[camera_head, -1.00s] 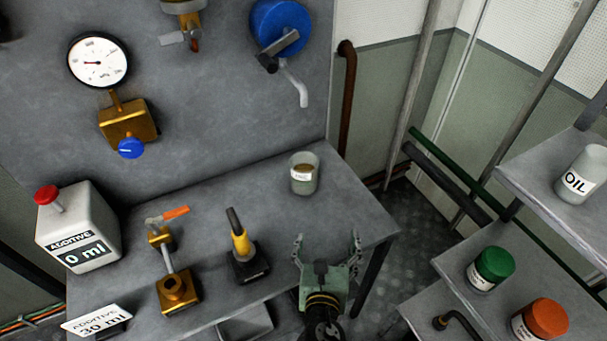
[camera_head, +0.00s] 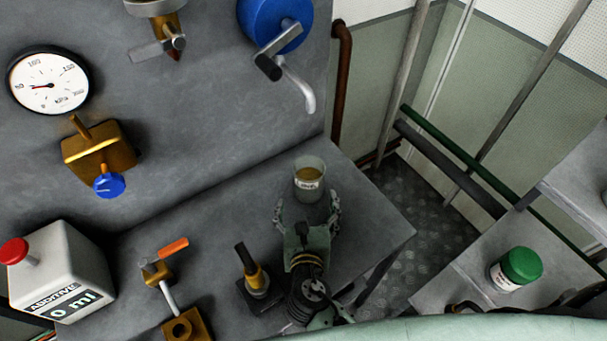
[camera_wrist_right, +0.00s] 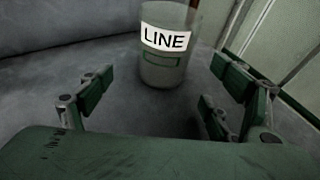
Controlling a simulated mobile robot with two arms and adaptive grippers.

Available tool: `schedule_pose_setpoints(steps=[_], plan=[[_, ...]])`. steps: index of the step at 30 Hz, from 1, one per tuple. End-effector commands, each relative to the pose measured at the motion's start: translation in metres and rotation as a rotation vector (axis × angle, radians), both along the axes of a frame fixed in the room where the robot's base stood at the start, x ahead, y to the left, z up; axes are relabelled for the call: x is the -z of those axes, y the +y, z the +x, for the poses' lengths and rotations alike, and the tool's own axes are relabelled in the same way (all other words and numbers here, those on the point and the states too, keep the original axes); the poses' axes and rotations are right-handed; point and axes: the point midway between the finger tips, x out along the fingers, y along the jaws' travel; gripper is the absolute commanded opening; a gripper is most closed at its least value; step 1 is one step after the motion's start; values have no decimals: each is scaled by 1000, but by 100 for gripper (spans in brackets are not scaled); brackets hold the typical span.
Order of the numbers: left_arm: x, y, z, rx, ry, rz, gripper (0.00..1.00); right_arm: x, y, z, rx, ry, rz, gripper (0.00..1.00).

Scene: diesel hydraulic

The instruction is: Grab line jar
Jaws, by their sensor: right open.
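The line jar (camera_head: 309,180) is a clear glass jar with a white label and brownish contents, upright near the back right of the grey bench. In the right wrist view the jar (camera_wrist_right: 166,55) shows its "LINE" label, straight ahead beyond the fingers. My right gripper (camera_head: 307,207) is open and empty, just in front of the jar, its two fingers pointing at it. In the wrist view the fingers (camera_wrist_right: 165,95) are spread wide, with the jar between their lines but apart from them. My left gripper is not in view.
A small black and yellow lever (camera_head: 252,272) stands left of my right gripper. A valve with an orange handle (camera_head: 165,258) and an additive can (camera_head: 62,270) are further left. A blue crank reel (camera_head: 272,25) hangs above. A green-lidded jar (camera_head: 516,268) stands on the right shelf.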

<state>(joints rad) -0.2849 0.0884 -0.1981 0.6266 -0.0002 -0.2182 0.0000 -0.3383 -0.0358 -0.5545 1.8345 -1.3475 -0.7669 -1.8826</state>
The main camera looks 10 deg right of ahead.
Motion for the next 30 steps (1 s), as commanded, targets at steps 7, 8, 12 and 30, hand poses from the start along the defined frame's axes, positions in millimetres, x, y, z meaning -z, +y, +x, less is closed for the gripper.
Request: schedule_pose_setpoints(steps=[7,8,12,30], plan=[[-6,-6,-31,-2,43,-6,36,0,-8,30,1,-2,0,83],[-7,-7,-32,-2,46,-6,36,0,-10,35,2,-1,0,83],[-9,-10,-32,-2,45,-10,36,5,-15,55,1,0,0,83],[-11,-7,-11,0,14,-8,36,10,-17,65,0,1,1,62]])
